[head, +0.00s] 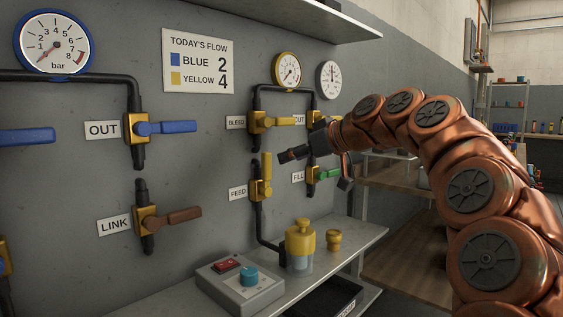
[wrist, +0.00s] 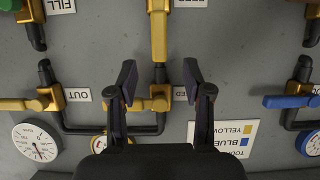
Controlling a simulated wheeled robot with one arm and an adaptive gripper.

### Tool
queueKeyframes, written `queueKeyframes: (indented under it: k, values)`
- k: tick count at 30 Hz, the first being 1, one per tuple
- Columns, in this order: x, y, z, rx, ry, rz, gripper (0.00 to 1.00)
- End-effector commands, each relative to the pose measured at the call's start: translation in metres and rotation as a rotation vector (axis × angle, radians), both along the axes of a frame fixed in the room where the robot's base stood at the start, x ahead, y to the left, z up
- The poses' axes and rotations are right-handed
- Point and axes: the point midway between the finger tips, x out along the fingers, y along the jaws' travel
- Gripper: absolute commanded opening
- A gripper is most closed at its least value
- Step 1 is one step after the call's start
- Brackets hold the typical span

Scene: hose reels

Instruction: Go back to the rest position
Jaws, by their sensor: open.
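My gripper (head: 314,168) is open and empty in front of the valve wall, at the end of my copper-coloured arm. In the wrist view my gripper (wrist: 159,78) has its two dark fingers wide apart, with bare wall, pipe and part of the BLEED valve between and behind them. The yellow FEED handle (head: 266,166) stands upright; in the wrist view this handle (wrist: 159,38) lies beyond the fingertips. The yellow BLEED handle (head: 284,121) points right, level. The green FILL handle (head: 328,173) is partly hidden by my gripper. Nothing is held.
Blue OUT (head: 170,127) and brown LINK (head: 182,216) handles stick out at left. Wooden shelving (head: 400,215) stands behind my arm.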

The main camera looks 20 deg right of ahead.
Motion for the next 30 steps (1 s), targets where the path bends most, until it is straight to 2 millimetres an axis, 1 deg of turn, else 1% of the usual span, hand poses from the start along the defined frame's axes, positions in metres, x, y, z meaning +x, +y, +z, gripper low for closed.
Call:
queueKeyframes:
  k: [1, 5, 20, 23, 25, 26, 30]
  values:
    - [-0.005, -0.002, 0.002, 0.0, 0.0, 0.0, 0.5]
    - [-0.011, -0.004, 0.004, 0.0, 0.002, 0.001, 0.5]
    - [-0.011, -0.003, 0.005, 0.001, 0.006, 0.003, 0.5]
    - [-0.013, 0.009, 0.009, 0.002, 0.031, 0.015, 0.5]
    - [-0.017, 0.024, 0.014, 0.004, 0.065, 0.031, 0.5]
    - [-0.019, 0.032, 0.016, 0.006, 0.084, 0.039, 0.5]
    - [-0.036, 0.074, 0.018, 0.004, 0.197, 0.074, 0.5]
